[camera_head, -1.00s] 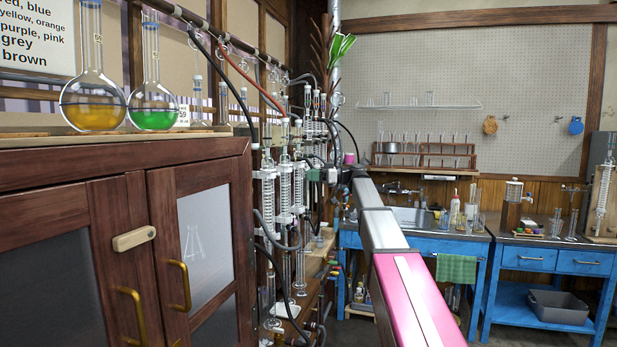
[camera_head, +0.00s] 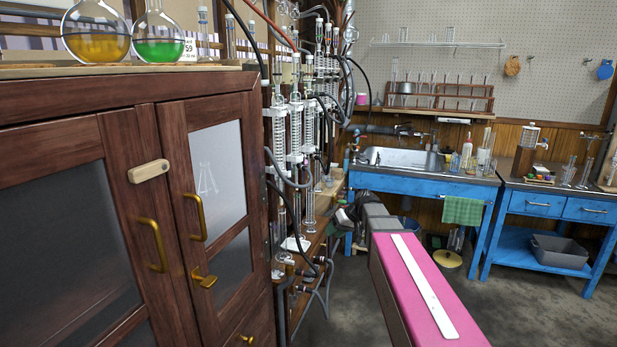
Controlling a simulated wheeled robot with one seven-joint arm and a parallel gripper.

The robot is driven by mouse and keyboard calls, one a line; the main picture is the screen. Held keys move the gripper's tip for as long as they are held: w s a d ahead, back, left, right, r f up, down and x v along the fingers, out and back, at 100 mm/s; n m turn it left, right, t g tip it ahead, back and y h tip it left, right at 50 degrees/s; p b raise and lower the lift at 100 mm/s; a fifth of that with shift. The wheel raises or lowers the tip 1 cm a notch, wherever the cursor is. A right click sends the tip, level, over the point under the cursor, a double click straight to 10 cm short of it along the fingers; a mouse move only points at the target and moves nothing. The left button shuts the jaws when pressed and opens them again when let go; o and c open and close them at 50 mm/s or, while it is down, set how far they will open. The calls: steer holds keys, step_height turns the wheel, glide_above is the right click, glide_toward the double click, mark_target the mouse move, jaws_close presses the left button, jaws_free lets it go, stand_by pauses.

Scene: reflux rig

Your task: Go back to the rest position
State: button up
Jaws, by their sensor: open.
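My arm, pink and grey, reaches forward from the lower right of the head view. My gripper (camera_head: 345,217) is small and dark at the arm's far end, partly hidden by the arm. It is open, and I see nothing held in it. It is in front of the lower part of the reflux rig (camera_head: 297,135), with its glass condensers, white clamps and hoses. I cannot tell whether it touches the rig's shelf or hoses.
A wooden cabinet (camera_head: 130,190) with brass handles stands close on the left, with a yellow flask (camera_head: 95,45) and a green flask (camera_head: 158,50) on top. A blue sink bench (camera_head: 425,187) and a blue side table (camera_head: 560,205) stand behind. The floor at right is clear.

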steer(key=s+d+f+m+g+h, duration=0.1)
steer(key=s+d+f+m+h, duration=0.1)
steer(key=s+f, duration=0.6)
steer(key=s+d+f+m+h, duration=0.3)
steer(key=s+d+f+h, duration=0.2)
steer(key=s, duration=0.7)
step_height(320, 180, down, 3)
steer(key=shift+d+r+g+h, duration=0.1)
steer(key=shift+d+g+h, duration=0.25)
steer(key=shift+d, duration=0.75)
